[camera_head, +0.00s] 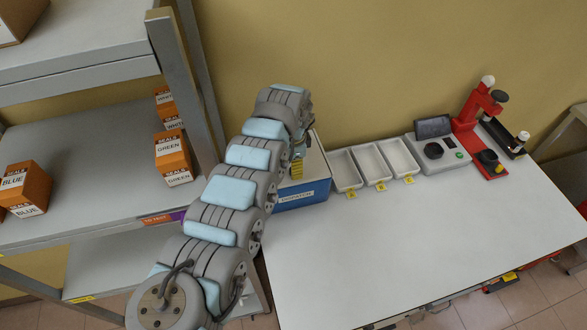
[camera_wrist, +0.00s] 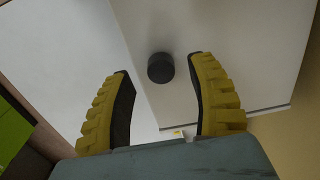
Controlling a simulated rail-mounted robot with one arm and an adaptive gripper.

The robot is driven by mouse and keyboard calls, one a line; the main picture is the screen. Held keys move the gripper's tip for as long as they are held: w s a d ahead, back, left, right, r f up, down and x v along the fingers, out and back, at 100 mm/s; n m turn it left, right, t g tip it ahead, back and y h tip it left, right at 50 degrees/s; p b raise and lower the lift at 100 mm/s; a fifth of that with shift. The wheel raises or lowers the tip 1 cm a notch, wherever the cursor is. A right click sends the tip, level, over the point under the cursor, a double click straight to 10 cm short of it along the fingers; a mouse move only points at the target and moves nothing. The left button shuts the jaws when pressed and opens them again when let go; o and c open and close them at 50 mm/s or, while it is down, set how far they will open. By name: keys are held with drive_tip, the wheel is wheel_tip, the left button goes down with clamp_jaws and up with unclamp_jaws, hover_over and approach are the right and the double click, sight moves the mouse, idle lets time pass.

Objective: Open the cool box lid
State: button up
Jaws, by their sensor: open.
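The cool box (camera_head: 303,196), with blue sides and a pale top, stands at the table's left end beside the shelf. My arm hides much of it in the head view. In the wrist view its pale lid (camera_wrist: 225,35) carries a round dark knob (camera_wrist: 160,67). The lid looks closed. My gripper (camera_head: 297,168) is over the box. In the wrist view my gripper (camera_wrist: 161,72) is open, with one yellow finger on either side of the knob in the picture. No contact with the knob can be made out.
Three white trays (camera_head: 346,183) lie right of the box, then a grey device (camera_head: 440,150) and a red stand (camera_head: 470,118). The shelf (camera_head: 90,150) with labelled orange boxes (camera_head: 174,158) is close on the left. The front of the table (camera_head: 400,240) is clear.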

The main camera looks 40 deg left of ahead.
drive_tip(key=shift+f, duration=1.25)
clamp_jaws()
